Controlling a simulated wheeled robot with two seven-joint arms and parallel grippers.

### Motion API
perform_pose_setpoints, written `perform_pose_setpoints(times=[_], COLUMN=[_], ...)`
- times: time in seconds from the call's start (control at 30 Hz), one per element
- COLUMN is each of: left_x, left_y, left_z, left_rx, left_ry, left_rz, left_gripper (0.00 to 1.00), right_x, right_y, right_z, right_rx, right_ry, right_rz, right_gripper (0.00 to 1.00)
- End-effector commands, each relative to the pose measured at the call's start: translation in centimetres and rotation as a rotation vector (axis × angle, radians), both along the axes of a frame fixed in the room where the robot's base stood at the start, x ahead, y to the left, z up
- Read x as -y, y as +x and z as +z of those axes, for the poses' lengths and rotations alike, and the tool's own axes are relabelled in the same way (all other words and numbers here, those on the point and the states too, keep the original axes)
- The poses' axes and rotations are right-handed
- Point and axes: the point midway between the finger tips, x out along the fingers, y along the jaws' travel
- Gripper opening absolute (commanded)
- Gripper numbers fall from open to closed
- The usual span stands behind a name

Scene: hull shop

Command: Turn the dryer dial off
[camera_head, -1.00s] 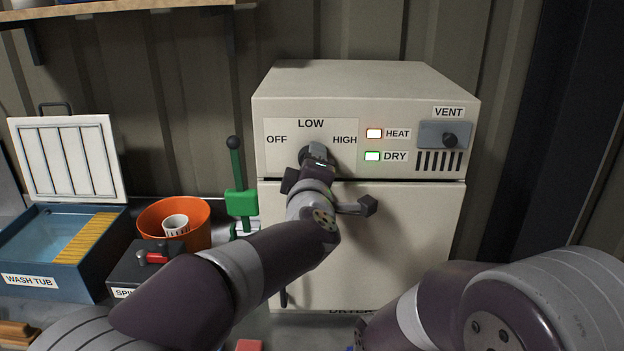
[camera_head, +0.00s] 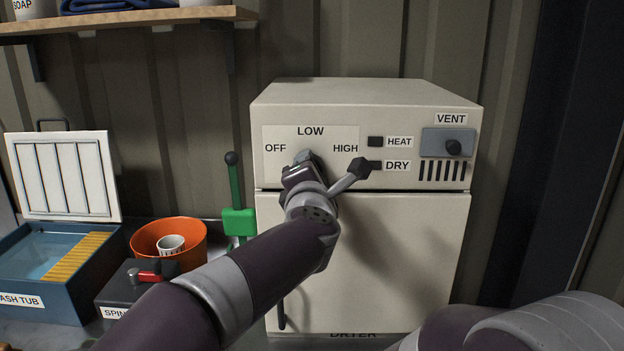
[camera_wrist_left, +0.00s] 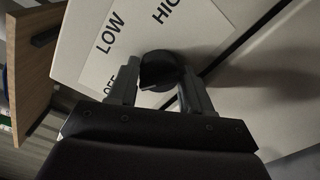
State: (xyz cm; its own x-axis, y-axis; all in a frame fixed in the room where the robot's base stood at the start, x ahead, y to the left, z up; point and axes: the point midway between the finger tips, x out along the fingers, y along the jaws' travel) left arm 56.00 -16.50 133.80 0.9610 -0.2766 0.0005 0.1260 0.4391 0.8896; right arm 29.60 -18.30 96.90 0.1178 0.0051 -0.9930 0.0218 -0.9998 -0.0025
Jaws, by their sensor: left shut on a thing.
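The cream dryer (camera_head: 375,260) stands against the wall, with a white dial plate marked OFF, LOW and HIGH. My left gripper (camera_head: 303,165) is at the dial, and its arm hides most of the dial in the head view. In the left wrist view the round black dial (camera_wrist_left: 160,70) sits between the fingers of my left gripper (camera_wrist_left: 156,84), which is shut on it. Where the dial points is hard to tell. The HEAT lamp (camera_head: 376,142) and the DRY lamp (camera_head: 375,166) are dark. My right gripper is out of view.
A vent slider (camera_head: 453,147) is at the dryer's upper right. To the left are a green lever (camera_head: 238,222), an orange bucket (camera_head: 192,233), a spinner box (camera_head: 130,290) and a blue wash tub (camera_head: 60,295). A shelf (camera_head: 130,20) hangs above.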

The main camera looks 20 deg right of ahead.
Motion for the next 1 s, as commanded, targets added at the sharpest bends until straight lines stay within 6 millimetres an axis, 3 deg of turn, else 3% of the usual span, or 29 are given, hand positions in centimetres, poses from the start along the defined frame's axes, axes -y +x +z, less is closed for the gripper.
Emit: perform_pose_setpoints(times=[0.7, 0.73, 0.77, 0.8, 1.0], left_x=[-0.03, -0.03, -0.03, -0.03, -0.02], left_y=[0.03, 0.03, 0.03, 0.03, 0.02], left_z=[-0.09, -0.09, -0.09, -0.09, -0.04], left_rx=[-0.019, -0.019, -0.019, -0.019, -0.019], left_ry=[-0.061, -0.061, -0.061, -0.061, -0.061], left_rz=[0.001, 0.001, 0.001, 0.001, 0.000], left_gripper=[0.19, 0.59, 0.69, 0.75, 0.75], right_x=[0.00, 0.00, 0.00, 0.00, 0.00], right_y=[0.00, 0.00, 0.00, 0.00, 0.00], right_z=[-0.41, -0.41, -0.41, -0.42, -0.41], right_rx=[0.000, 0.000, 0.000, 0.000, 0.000], right_ry=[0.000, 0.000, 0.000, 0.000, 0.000], right_rz=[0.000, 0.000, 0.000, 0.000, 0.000], right_gripper=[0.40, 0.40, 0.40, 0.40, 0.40])
